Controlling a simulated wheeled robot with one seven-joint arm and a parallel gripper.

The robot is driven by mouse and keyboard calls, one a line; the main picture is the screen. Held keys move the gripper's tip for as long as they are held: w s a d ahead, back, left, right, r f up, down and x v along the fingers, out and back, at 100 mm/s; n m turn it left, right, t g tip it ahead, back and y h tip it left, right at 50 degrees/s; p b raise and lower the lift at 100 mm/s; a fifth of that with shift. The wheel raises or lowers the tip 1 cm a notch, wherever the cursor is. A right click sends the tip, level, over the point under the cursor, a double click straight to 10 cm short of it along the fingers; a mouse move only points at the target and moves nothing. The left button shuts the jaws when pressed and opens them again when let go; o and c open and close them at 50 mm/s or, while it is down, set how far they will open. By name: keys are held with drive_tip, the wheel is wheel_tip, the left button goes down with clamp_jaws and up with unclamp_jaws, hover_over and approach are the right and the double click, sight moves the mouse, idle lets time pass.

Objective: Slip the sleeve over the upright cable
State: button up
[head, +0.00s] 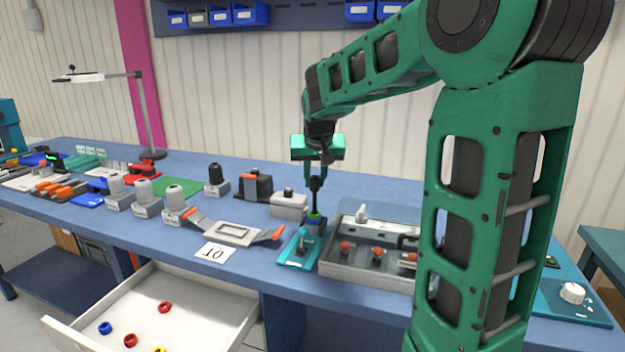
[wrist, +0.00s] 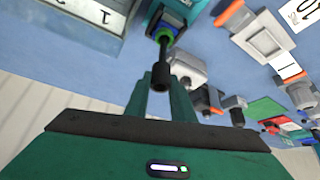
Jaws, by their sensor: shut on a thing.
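My gripper (head: 315,180) points down over the bench, its fingers shut on a thick black cylinder (wrist: 162,75). A thinner black upright stem, which looks like the cable (wrist: 165,50), runs in line below the cylinder. At its foot is a green ring (wrist: 165,34) on a blue base; the ring also shows in the head view (head: 316,216). I cannot tell whether the black cylinder is the sleeve or the thick top of the cable, nor whether the ring is loose.
A teal fixture (head: 298,250) stands just in front, and a grey tray (head: 345,268) with red-knobbed parts lies to the right. Grey blocks (head: 289,205) stand behind left. An open drawer (head: 190,300) with several coloured rings juts out at the front left.

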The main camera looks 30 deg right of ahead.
drive_tip(key=shift+f, duration=0.2)
drive_tip(key=shift+f, duration=0.65)
drive_tip(key=o, duration=1.1)
drive_tip(key=v, duration=1)
drive_tip(key=shift+r, duration=0.3)
drive_tip(key=shift+s, duration=0.1)
